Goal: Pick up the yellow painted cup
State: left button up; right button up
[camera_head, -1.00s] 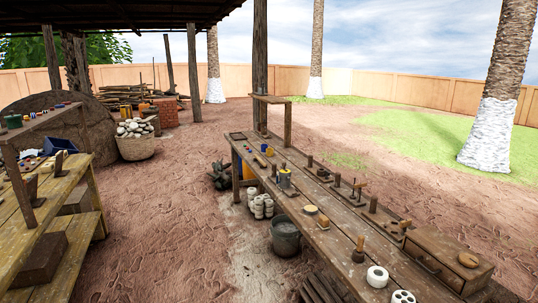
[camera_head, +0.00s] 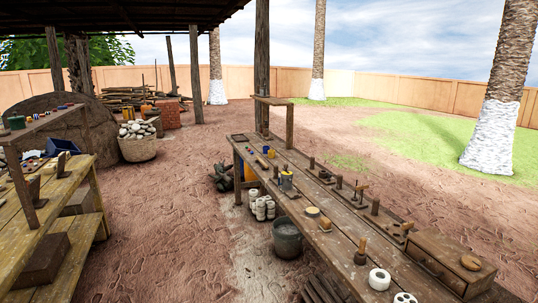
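A small yellow item (camera_head: 271,153), which looks like the yellow painted cup, stands on the far part of the long wooden workbench (camera_head: 330,237), right beside a small blue item (camera_head: 265,149). It is too small to make out its handle or paint. Neither of my grippers is in view.
Wooden tools and white rolls (camera_head: 379,279) lie along the bench, with a wooden box (camera_head: 448,262) at its near end. A grey bucket (camera_head: 287,238) stands beside it. A wooden shelf table (camera_head: 45,225) is at left. Open dirt ground (camera_head: 170,225) lies between.

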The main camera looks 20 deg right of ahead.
aim_at(271, 152)
jog(key=i+z, duration=0.1)
jog(key=i, duration=2.85)
jog(key=i+j+z, duration=0.1)
jog(key=i+z, duration=0.15)
jog(key=i, duration=0.25)
jog(key=i+j+z, duration=0.2)
jog(key=i, duration=0.35)
jog(key=i+j+z, duration=0.25)
jog(key=i, duration=0.25)
